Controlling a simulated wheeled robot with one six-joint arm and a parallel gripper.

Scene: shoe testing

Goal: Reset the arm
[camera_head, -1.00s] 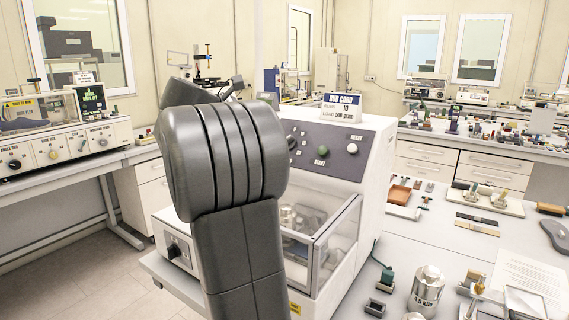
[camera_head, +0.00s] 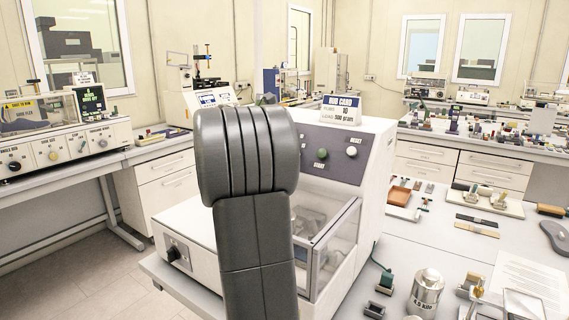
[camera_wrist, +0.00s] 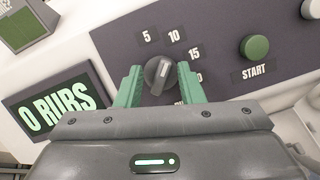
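My gripper (camera_wrist: 160,88) shows in the wrist view with two green fingers spread apart. A dark rotary knob (camera_wrist: 159,72) with a pale pointer line is between the fingertips, near the left one. I cannot tell whether the fingers touch it. The knob sits on a dark panel (camera_wrist: 215,35) marked 5, 10, 15 and a partly covered number. My arm (camera_head: 248,165) stands upright in the middle of the head view, in front of a white testing machine (camera_head: 375,150). It hides my gripper and the knob there.
A green START button (camera_wrist: 257,47) is right of the knob, and a "0 RUBS" display (camera_wrist: 52,108) is left. The machine has a clear-walled chamber (camera_head: 335,245). A metal weight (camera_head: 426,290) and small parts stand on the bench at right. Open floor (camera_head: 90,285) lies at lower left.

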